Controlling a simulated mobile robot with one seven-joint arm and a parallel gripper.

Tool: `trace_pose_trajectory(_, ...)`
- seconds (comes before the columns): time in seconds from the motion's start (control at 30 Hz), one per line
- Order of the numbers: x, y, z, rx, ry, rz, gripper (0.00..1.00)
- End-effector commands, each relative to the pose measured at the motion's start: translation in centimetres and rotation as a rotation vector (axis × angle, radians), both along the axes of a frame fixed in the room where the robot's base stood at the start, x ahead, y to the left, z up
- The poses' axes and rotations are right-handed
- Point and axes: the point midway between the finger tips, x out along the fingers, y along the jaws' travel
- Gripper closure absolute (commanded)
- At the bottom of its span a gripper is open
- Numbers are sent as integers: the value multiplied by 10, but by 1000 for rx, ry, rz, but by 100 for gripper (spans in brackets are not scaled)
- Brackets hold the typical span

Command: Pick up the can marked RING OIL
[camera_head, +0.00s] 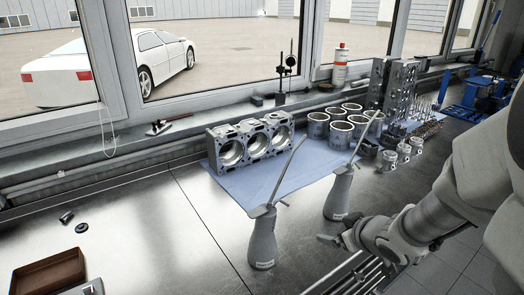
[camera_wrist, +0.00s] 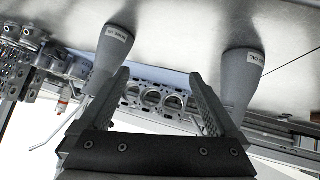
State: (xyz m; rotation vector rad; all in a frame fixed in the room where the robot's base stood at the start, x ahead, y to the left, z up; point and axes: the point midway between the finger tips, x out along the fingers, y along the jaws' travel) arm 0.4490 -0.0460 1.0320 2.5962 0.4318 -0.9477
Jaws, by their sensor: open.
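Two grey long-spouted oil cans stand upright on the metal bench. One can (camera_head: 262,242) is nearer, left of my gripper; the other can (camera_head: 339,195) is farther back, just beyond it. My gripper (camera_head: 333,238) is low over the bench's front edge, open and empty. In the wrist view the fingers (camera_wrist: 159,75) spread between the farther can (camera_wrist: 112,50) at left and the nearer can (camera_wrist: 241,75) at right, holding neither.
Behind the cans a blue mat (camera_head: 238,189) carries an engine block (camera_head: 252,143), several cylinder liners (camera_head: 340,130) and pistons (camera_head: 388,160). A spray can (camera_head: 340,68) stands on the sill. A brown tray (camera_head: 50,277) lies at front left. The bench left of the nearer can is mostly clear.

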Motion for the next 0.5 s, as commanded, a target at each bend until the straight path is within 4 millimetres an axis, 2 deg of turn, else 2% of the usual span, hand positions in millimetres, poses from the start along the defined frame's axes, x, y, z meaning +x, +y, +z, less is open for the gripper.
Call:
trace_pose_trajectory(0.03, -2, 5, 12, 45, 6, 52, 4)
trace_pose_trajectory(0.3, -27, 51, 37, 339, -44, 320, 4)
trace_pose_trajectory(0.5, -43, 68, 54, 476, -80, 407, 4)
